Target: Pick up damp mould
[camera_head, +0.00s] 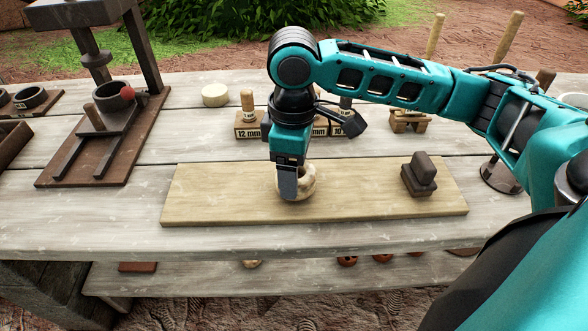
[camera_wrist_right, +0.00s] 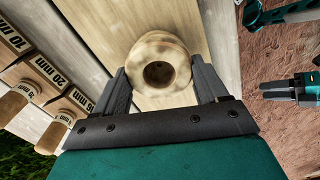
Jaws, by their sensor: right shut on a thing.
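The damp mould appears to be the round, pale, mottled ring-like piece (camera_head: 309,180) on the light board, with a dark hole in its top. My right gripper (camera_head: 288,196) comes down on it from above and is shut on it, with a finger in front hiding part of it. In the right wrist view the piece (camera_wrist_right: 159,65) sits between the two dark fingers of the gripper (camera_wrist_right: 163,92). A teal and dark part of mine (camera_wrist_right: 290,88), perhaps my left gripper, shows at the right edge there; its jaws are unclear.
The light board (camera_head: 220,195) also bears a dark block with a handle (camera_head: 419,173) to the right. Behind stand labelled wooden blocks (camera_head: 247,129) with pegs, and a pale disc (camera_head: 215,95). A dark press (camera_head: 105,140) stands at the left. The board's left part is clear.

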